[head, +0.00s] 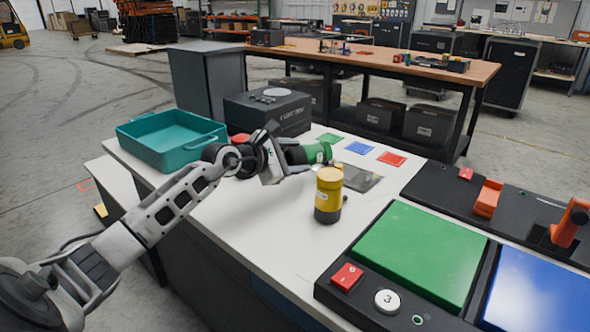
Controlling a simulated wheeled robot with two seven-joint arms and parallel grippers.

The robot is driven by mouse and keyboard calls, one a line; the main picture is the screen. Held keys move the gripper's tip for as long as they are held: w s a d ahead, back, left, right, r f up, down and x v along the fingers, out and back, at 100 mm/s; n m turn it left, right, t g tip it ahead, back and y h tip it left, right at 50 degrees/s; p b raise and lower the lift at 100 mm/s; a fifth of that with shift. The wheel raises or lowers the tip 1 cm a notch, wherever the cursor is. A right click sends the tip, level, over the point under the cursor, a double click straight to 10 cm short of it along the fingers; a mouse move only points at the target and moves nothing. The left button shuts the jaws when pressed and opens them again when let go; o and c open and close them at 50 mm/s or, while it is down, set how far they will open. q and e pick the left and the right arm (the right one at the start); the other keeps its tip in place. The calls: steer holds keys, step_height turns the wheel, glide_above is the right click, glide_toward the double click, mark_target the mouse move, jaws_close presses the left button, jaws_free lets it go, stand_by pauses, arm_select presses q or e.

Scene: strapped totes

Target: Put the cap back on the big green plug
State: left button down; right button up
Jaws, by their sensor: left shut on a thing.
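My left gripper (276,158) reaches in from the left over the white table and is shut on a green cylinder (308,153). The cylinder lies roughly sideways in the grip, with its lighter green end toward the right. I cannot tell whether it is the big green plug or a part of it, and no separate cap can be made out. A yellow cylinder with a dark lower band (328,192) stands upright on the table, in front and to the right of the held piece. My right gripper is not in view.
A teal tray (140,131) and a dark case (264,112) stand at the back left. Green, blue (359,148) and red flat squares lie behind the gripper. A dark panel with green (418,250) and blue pads fills the right. The table's front middle is clear.

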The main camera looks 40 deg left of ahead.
arm_select(q)
steer(key=shift+r, duration=0.1)
steer(key=shift+w+a+f, duration=0.1)
steer(key=shift+w+f, duration=0.05)
steer(key=shift+f, duration=0.75)
steer(key=shift+w+a+f, duration=0.1)
steer(key=shift+f, duration=0.75)
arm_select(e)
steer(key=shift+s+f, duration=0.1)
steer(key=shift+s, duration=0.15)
arm_select(q)
steer(key=shift+f+b, duration=0.45)
steer(key=shift+f, duration=0.25)
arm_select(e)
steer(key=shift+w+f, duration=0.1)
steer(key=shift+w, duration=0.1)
